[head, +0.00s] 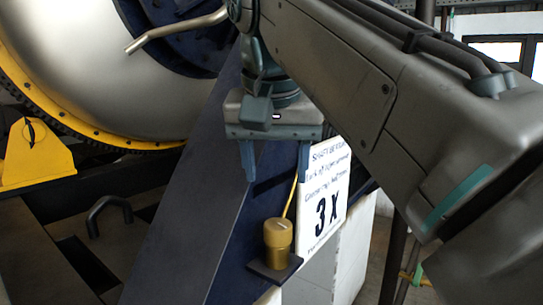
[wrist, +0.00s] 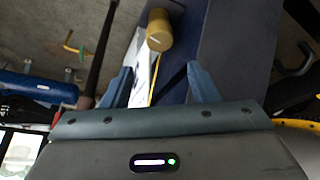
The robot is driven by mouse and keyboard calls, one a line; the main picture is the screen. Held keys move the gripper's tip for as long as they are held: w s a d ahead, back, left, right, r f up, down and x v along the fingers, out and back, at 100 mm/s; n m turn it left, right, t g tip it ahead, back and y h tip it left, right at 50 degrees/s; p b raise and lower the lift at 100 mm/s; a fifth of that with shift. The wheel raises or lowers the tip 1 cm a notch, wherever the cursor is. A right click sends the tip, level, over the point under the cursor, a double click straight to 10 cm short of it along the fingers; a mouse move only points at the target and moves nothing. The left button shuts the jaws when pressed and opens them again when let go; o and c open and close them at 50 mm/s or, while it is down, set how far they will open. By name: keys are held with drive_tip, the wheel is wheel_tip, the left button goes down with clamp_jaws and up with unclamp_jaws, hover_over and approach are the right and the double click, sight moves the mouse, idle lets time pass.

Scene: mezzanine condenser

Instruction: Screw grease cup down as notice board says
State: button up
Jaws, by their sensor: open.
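The brass grease cup (head: 278,237) stands upright on a small dark bracket (head: 274,268) on the blue frame. A yellow pipe runs up behind it. My gripper (head: 275,172) is open and empty, pointing down above the cup and clear of it. In the wrist view the cup (wrist: 159,32) lies beyond the open fingertips (wrist: 160,72), roughly midway between them. The white notice board (head: 328,205) is just right of the cup. It shows a large "3 X"; the smaller lines are partly hidden by my arm and hard to read.
The blue sloping frame (head: 190,220) is close on the left of the cup. A yellow-rimmed silver drum (head: 80,60), a bent pale lever (head: 175,30) and a dark handle (head: 108,210) are further left. A dark post (head: 393,260) stands right of the board.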

drive_tip(key=shift+s+r, duration=0.2)
drive_tip(key=shift+r, duration=0.15)
drive_tip(key=shift+o, duration=0.4)
drive_tip(key=shift+o, duration=1)
drive_tip(key=n+g+y+p, duration=0.1)
drive_tip(key=n+g+y, duration=0.35)
drive_tip(key=n, duration=1.35)
approach(278, 224)
drive_tip(key=shift+y, duration=0.35)
drive_tip(key=b+x, duration=0.1)
drive_tip(key=x, duration=0.2)
drive_tip(key=b+x, duration=0.1)
drive_tip(key=x, duration=0.5)
drive_tip(key=shift+w+d+b, duration=0.1)
drive_tip(key=shift+d+b, duration=0.25)
drive_tip(key=shift+b, duration=0.05)
drive_tip(key=shift+t, duration=0.25)
drive_tip(key=c, duration=1)
